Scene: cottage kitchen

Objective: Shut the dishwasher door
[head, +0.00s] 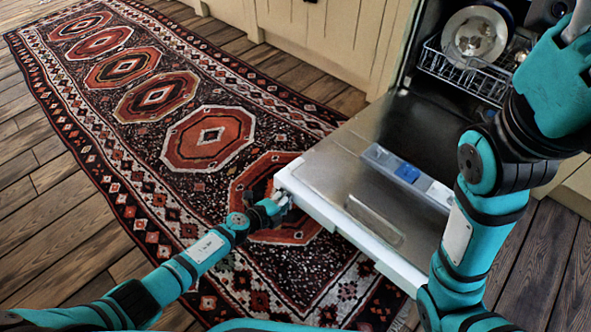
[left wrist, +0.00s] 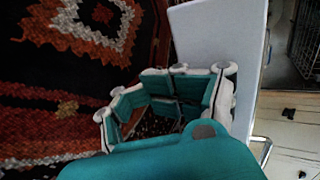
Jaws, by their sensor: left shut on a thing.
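The dishwasher door (head: 345,190) is folded down open, its metal inner face up and its white outer edge toward the rug. My left gripper (head: 281,199) is at the door's near left corner, shut on its edge. In the left wrist view the teal fingers of the left gripper (left wrist: 170,98) are beside the pale door panel (left wrist: 218,45); the exact contact is partly hidden by the fingers.
The dishwasher's wire rack (head: 465,75) holds a round metal dish (head: 474,37) inside the opening. Cream cabinets (head: 325,35) stand left of it. A patterned rug (head: 200,140) lies flat on the wooden floor (head: 50,215), which is otherwise clear at left.

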